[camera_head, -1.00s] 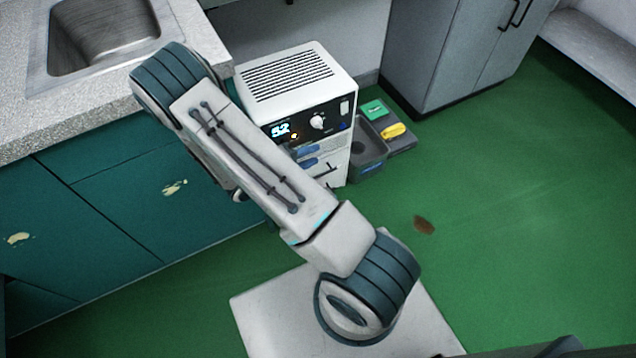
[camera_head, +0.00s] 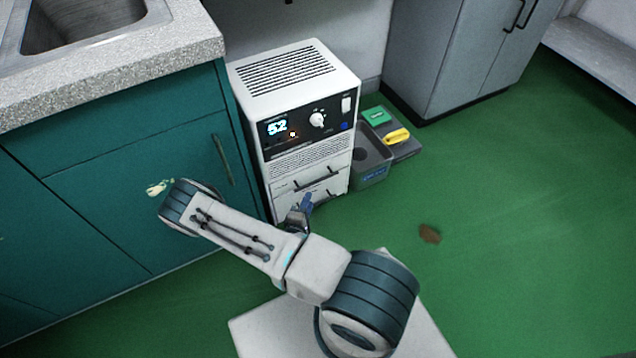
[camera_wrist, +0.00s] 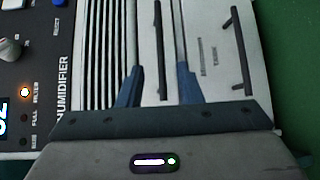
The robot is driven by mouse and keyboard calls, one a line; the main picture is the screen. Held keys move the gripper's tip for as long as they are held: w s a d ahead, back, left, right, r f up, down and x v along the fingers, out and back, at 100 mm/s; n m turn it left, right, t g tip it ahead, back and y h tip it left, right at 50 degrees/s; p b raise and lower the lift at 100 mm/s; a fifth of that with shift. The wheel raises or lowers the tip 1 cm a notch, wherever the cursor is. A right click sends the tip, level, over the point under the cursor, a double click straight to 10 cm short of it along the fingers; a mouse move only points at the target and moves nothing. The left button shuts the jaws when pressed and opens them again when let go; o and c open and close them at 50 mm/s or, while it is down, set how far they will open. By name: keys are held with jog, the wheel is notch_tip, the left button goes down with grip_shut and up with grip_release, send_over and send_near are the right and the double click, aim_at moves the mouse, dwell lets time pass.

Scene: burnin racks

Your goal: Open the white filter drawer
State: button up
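The white dehumidifier (camera_head: 300,95) stands on the floor beside the teal cabinet. Its front has two white drawer fronts, each with a black bar handle: an upper handle (camera_head: 318,179) and a lower one, partly behind my gripper. I cannot tell which is the filter drawer. In the wrist view the nearer handle (camera_wrist: 158,40) runs between the two blue fingers of my gripper (camera_wrist: 160,78), and the other handle (camera_wrist: 236,50) is to the right. The fingers are apart, one on each side of the handle; contact cannot be told. In the head view my gripper (camera_head: 305,203) is low before the drawers.
The teal cabinet (camera_head: 130,190) with its sink counter stands close on the left. A grey bin (camera_head: 373,172) with a green item and a yellow item beside it is on the right. A grey cupboard (camera_head: 450,60) stands behind. Green floor is open on the right.

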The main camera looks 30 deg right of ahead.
aim_at(317, 182)
jog(key=b+x, duration=0.3)
jog(key=x, duration=0.8)
jog(key=shift+a, duration=0.1)
grip_shut()
